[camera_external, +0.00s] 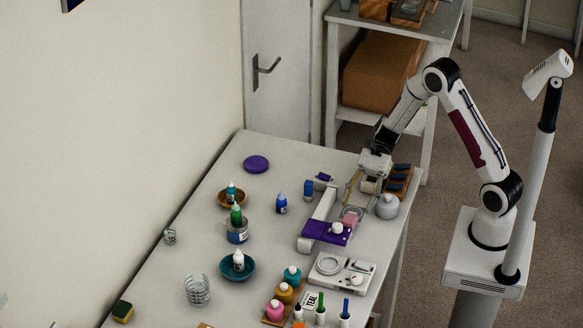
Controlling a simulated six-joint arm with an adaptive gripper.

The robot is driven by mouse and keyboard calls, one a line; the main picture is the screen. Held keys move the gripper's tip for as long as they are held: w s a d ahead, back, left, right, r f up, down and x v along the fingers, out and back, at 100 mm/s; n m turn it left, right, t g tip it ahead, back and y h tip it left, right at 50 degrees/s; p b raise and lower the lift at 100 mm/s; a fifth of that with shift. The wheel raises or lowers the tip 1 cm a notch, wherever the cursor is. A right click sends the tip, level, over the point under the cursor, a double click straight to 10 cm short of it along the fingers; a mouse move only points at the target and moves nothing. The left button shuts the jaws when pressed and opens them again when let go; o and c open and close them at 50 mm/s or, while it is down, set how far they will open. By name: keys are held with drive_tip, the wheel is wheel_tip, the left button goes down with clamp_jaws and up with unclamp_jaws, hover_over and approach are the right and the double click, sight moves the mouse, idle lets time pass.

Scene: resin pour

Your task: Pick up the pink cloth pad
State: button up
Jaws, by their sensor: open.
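A small pink patch (350,219) shows on the table's right side, beside the purple item; it may be the pink cloth pad, but it is too small to be sure. A clear, round-rimmed shape seems to lie over or around it. My gripper (359,195) is open and points down just above and behind the pink patch. Its fingers are small and partly merge with the things behind them. I see nothing held between them, and cannot tell if they touch anything.
A purple item with a white knob (318,232) lies close in front. A grey round bottle (387,206) and a wooden rack (400,182) stand to the right. A white scale-like device (341,272) and several bottles crowd the front. The table's back left is clearer, with a purple disc (256,164).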

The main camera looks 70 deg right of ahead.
sight(351, 215)
drive_tip(key=shift+a, duration=0.1)
drive_tip(key=shift+x, duration=2.55)
drive_tip(key=shift+w, duration=0.1)
drive_tip(key=c, duration=1.1)
